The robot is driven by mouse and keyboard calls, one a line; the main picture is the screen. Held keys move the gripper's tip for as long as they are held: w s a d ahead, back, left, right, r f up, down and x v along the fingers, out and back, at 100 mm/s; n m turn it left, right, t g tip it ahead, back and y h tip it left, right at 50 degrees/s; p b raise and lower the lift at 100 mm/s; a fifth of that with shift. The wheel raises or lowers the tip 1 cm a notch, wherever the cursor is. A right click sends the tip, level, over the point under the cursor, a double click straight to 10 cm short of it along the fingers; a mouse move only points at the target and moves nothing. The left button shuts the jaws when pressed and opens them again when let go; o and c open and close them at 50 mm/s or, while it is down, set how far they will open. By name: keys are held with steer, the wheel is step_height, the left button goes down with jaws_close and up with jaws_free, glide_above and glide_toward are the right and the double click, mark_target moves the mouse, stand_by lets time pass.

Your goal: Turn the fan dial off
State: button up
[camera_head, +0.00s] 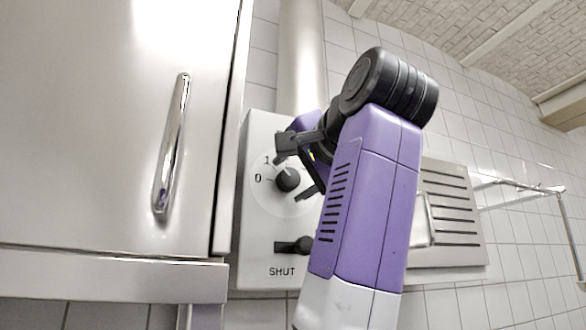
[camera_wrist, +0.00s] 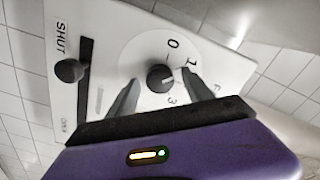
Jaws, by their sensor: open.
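The fan dial (camera_head: 288,180) is a round black knob on a white disc marked with numbers, on a pale wall panel (camera_head: 256,150). In the wrist view the dial (camera_wrist: 160,78) has a light pointer mark, seemingly turned away from 0 towards the side of 1 and 3. The digits 0, 1 and 3 show; a finger covers part of the disc. My gripper (camera_head: 297,170) is open, its fingers on either side of the dial. In the wrist view my gripper (camera_wrist: 158,92) has the dial between and slightly beyond its fingertips. Contact cannot be told.
A black slider knob (camera_head: 303,245) sits above the word SHUT, lower on the panel; it also shows in the wrist view (camera_wrist: 70,70). A steel cabinet door (camera_head: 110,120) with a handle (camera_head: 172,145) stands close left. A slotted metal panel (camera_head: 450,215) and a rail (camera_head: 525,187) are right.

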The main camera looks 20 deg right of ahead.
steer(key=shift+w, duration=0.1)
jaws_close()
stand_by(0.4)
steer(key=n+b, duration=0.1)
steer(key=n, duration=0.3)
steer(key=shift+d+f+n, duration=0.1)
steer(key=shift+n, duration=0.2)
steer(key=n, duration=0.4)
steer(key=shift+b, duration=0.35)
steer(key=shift+n, duration=0.3)
